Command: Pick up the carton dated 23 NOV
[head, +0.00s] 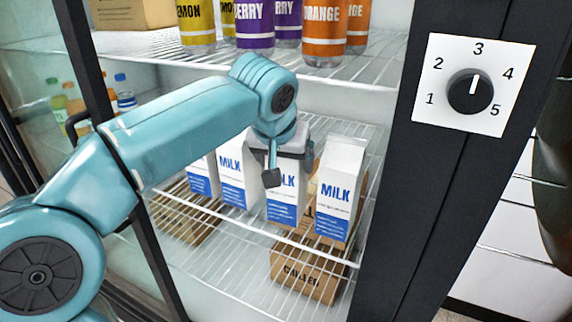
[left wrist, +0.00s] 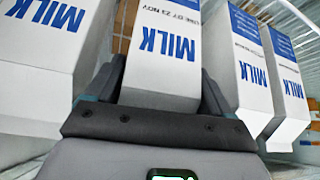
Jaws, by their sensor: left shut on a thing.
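A white and blue milk carton (head: 284,207) stands in a row of like cartons on the wire shelf of the fridge. In the left wrist view the held carton (left wrist: 160,62) shows print ending in "BY 23 NOV"; the start of the line is cut off. My left gripper (head: 287,165) is shut on this carton near its top, with one finger on each side; it also shows in the left wrist view (left wrist: 160,92). The carton looks upright and level with its neighbours; I cannot tell whether it touches the shelf. My right gripper is not in view.
Milk cartons stand close on the right (head: 340,190) and left (head: 238,178); their dates are not readable here. Coloured drink bottles (head: 324,30) stand on the shelf above. A cardboard box (head: 308,272) sits below. The dark door frame (head: 445,170) with a dial (head: 472,91) is at right.

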